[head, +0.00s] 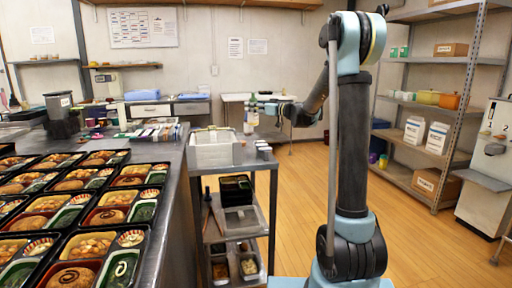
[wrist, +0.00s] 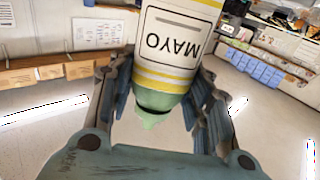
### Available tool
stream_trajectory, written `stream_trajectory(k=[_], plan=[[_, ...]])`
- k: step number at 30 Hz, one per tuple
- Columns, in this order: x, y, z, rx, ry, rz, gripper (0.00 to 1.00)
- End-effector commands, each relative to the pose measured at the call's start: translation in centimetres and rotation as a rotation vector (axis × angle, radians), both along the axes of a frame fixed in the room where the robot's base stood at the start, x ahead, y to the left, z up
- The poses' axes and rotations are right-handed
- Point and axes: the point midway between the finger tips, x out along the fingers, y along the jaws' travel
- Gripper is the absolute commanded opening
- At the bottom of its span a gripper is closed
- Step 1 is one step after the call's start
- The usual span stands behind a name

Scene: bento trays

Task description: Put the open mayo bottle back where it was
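The mayo bottle (wrist: 176,40) has a pale body, yellow bands, a dark MAYO label and a green nozzle top. My gripper (wrist: 165,98) has a finger on each side of it near the green top and appears shut on it. The wrist view looks upside down, with ceiling lights low in the picture, so the bottle is upright. In the head view the bottle (head: 250,118) is small, beside my gripper (head: 267,108), above the back right of the metal cart (head: 262,168). Whether its base touches anything is hard to tell.
A white divided bin (head: 214,153) and several small containers (head: 264,151) stand on the cart's top. Several filled bento trays (head: 95,216) cover the counter (head: 172,200) at left. Shelving (head: 455,95) stands at right. The wooden floor (head: 302,190) between is clear.

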Motion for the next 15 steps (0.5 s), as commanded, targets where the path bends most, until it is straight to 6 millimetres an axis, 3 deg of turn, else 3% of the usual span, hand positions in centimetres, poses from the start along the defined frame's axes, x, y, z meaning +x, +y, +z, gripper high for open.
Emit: stream_trajectory(k=[8,15], plan=[[0.4,-1.1,-0.1,0.0,0.0,-0.013,0.41],[0.4,-1.3,-3.4,0.0,0.0,-0.015,0.41]])
